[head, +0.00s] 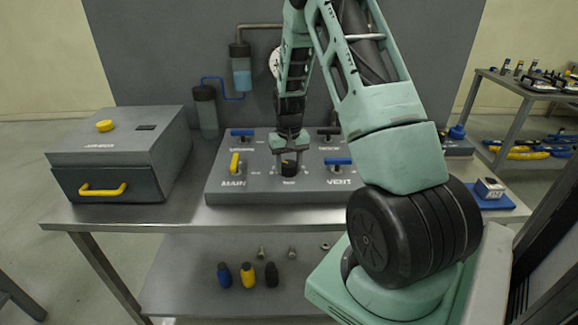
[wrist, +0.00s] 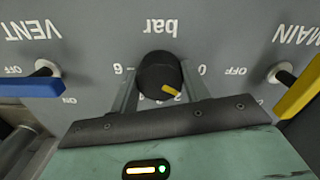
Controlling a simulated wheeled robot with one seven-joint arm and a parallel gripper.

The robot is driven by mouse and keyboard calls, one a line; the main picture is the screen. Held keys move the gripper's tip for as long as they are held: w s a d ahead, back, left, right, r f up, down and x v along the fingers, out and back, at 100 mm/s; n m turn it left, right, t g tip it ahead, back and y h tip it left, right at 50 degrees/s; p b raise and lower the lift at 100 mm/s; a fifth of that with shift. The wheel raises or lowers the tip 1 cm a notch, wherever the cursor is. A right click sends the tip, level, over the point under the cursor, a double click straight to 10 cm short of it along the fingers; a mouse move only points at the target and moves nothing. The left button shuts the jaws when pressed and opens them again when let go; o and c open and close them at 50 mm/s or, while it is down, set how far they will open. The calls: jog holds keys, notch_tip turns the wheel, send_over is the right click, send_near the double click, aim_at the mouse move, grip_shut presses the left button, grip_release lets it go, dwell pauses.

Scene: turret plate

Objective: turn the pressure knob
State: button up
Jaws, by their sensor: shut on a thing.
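The pressure knob (wrist: 160,78) is a round black knob with a yellow pointer mark, on a grey panel (head: 225,187) under the word "bar". In the wrist view the panel lettering is upside down, and the pointer aims down and right. Numbers at the scale's ends show, but its middle is partly hidden by my gripper. My gripper (wrist: 160,90) is shut on the knob, one finger on each side. In the head view my gripper (head: 289,157) comes down from above onto the knob (head: 289,169), partly covering it.
A yellow MAIN lever (head: 235,163) and a blue VENT lever (head: 338,161) flank the knob closely. A grey box (head: 120,150) with a yellow handle stands left; bottles (head: 205,110) stand behind the panel.

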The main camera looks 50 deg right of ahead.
aim_at(289, 163)
jog(key=m, duration=0.4)
jog(key=shift+m, duration=0.3)
jog(key=m, duration=0.4)
jog(key=shift+r+m, duration=0.1)
jog(key=shift+m, duration=0.2)
jog(key=m+p, duration=0.1)
jog(key=m, duration=0.3)
jog(key=shift+p, duration=0.3)
jog(key=shift+m+p, duration=0.55)
jog(key=shift+m, duration=1.55)
jog(key=o, duration=1)
notch_tip(289, 163, up, 17)
jog(key=shift+r+b, duration=0.15)
jog(key=shift+b, duration=1)
